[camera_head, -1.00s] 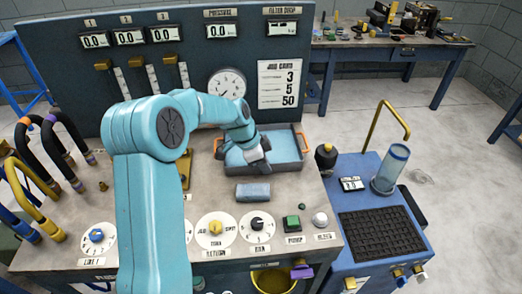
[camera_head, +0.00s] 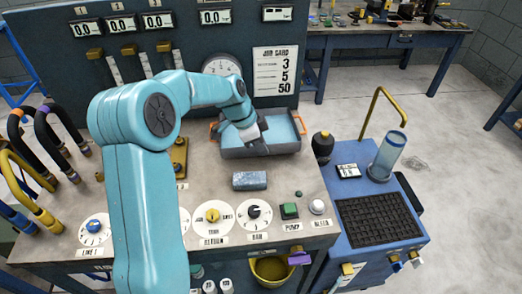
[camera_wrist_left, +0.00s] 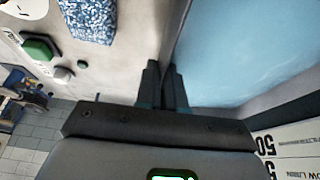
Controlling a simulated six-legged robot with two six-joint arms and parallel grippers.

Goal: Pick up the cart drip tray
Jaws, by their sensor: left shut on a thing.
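A shallow grey tray (camera_head: 284,150) with a pale blue inside and orange end handles sits on the bench below the job card. My left gripper (camera_head: 258,150) is at its near wall. In the left wrist view the fingers (camera_wrist_left: 163,88) are shut on the tray's wall (camera_wrist_left: 182,30), with the blue inside to the right and the bench top to the left. The blue cart (camera_head: 345,245) at the right carries a black grated panel (camera_head: 378,220), and no gripper is near it. My right gripper is not in view.
A blue-grey sponge-like block (camera_head: 250,181) lies in front of the tray. A dark bottle (camera_head: 322,146) stands right of it. Dials and a green button (camera_head: 289,211) line the bench front. The cart carries a clear cylinder (camera_head: 388,155) and a yellow bent pipe (camera_head: 376,105).

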